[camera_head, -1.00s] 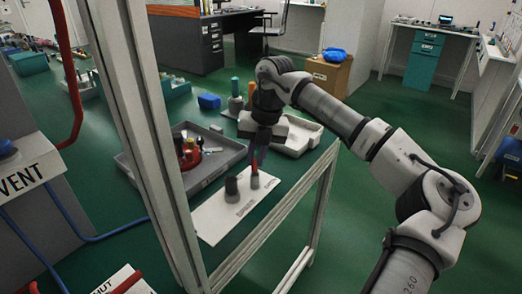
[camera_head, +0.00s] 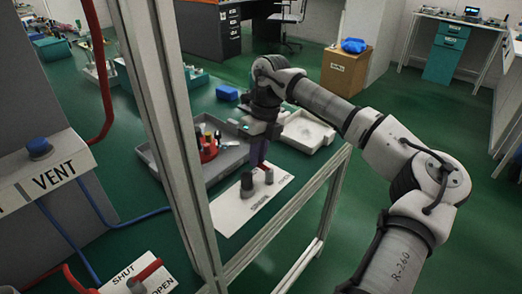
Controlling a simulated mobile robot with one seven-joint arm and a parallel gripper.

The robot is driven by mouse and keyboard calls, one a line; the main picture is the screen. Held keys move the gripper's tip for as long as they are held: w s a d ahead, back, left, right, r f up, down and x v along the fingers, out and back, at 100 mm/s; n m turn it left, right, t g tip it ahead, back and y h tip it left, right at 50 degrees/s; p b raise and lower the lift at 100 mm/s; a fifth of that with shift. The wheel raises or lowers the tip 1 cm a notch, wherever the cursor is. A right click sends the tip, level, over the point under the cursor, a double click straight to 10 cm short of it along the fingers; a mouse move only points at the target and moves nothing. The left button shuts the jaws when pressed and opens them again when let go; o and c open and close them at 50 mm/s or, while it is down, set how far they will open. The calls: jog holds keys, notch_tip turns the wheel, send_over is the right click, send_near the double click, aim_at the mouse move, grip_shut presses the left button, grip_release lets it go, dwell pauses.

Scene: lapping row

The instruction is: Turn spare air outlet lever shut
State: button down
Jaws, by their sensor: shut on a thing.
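A red lever (camera_head: 146,271) sits on a white plate (camera_head: 117,279) marked SHUT and OPEN at the bottom edge; its handle slants up to the right between the two words, and the plate is cut off by the frame. I cannot read whether it is the spare air outlet. My gripper (camera_head: 260,156) is far from it, beyond the frame post, over a white labelled mat (camera_head: 232,211). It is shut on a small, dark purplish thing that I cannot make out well. A dark peg (camera_head: 247,186) and a grey peg (camera_head: 269,176) stand on the mat below.
A pale metal frame post (camera_head: 168,130) stands between the lever and my gripper. A VENT panel with a blue knob (camera_head: 39,147) is at left, with red and blue hoses. A grey tray (camera_head: 229,162) and a white tray (camera_head: 307,132) lie behind the mat.

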jog(key=shift+s+a+n, duration=0.1)
jog(key=shift+a+n, duration=0.05)
jog(key=shift+n, duration=0.35)
jog(key=c, duration=1.4)
grip_release()
jog(key=shift+c, duration=0.2)
notch_tip(320, 180, up, 14)
jog(key=w+d, duration=0.1)
jog(key=w, duration=0.1)
jog(key=shift+d+f+p, duration=0.2)
jog(key=shift+d+p, duration=0.05)
jog(key=shift+p, duration=0.2)
jog(key=shift+w, duration=0.1)
